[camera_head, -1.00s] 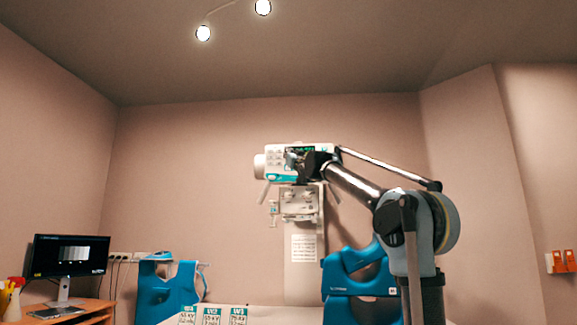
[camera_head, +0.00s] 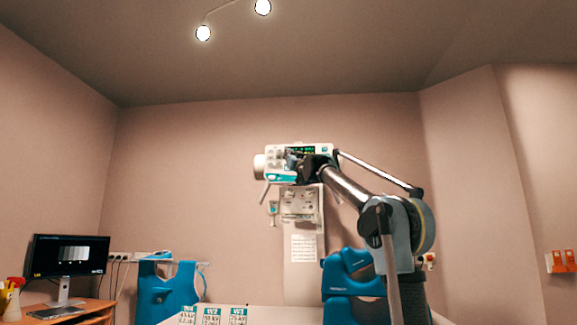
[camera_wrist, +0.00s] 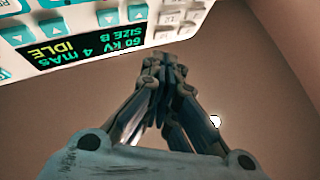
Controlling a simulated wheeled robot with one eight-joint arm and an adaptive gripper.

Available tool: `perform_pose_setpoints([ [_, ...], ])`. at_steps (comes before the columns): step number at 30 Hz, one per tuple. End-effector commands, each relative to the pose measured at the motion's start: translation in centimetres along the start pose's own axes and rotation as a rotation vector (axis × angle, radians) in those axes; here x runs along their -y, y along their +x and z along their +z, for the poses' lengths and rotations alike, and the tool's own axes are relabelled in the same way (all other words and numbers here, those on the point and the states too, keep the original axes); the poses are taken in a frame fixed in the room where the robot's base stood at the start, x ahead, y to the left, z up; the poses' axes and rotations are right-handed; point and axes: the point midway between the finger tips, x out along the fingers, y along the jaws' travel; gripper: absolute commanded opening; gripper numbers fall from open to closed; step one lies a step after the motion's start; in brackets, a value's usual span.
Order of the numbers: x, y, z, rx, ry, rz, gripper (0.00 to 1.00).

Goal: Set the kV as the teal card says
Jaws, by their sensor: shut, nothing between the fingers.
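The control panel (camera_head: 318,149) is a white unit with a dark screen and teal trim, in front of the back wall. In the wrist view its screen (camera_wrist: 85,40) appears upside down and reads 60 kV, 4 mAs, SIZE B, IDLE. Teal arrow buttons (camera_wrist: 55,65) line the screen's edge, and pale keys (camera_wrist: 180,20) sit at the right. My gripper (camera_wrist: 165,62) is shut and empty, its tips close to the panel's edge; contact cannot be told. In the head view my gripper (camera_head: 293,160) overlaps the panel.
A monitor (camera_head: 70,256) stands on a wooden desk (camera_head: 98,312) at left. A printed sheet (camera_head: 303,248) hangs below the panel. Orange-and-white wall boxes (camera_head: 562,262) are at far right.

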Motion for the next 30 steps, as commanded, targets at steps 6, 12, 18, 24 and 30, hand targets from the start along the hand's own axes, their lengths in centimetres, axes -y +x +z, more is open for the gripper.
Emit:
perform_pose_setpoints([
  [6, -1.3, 1.7, 1.2, 0.000, -0.001, 0.001, 0.00],
  [12, -1.9, 2.5, 1.9, 0.000, 0.000, 0.001, 0.00],
  [18, -2.0, 2.8, 2.0, 0.000, 0.000, 0.000, 0.00],
  [24, -2.0, 2.7, 2.0, 0.000, 0.000, 0.000, 0.00],
  [30, -2.0, 2.7, 2.0, 0.000, 0.000, 0.000, 0.00],
])
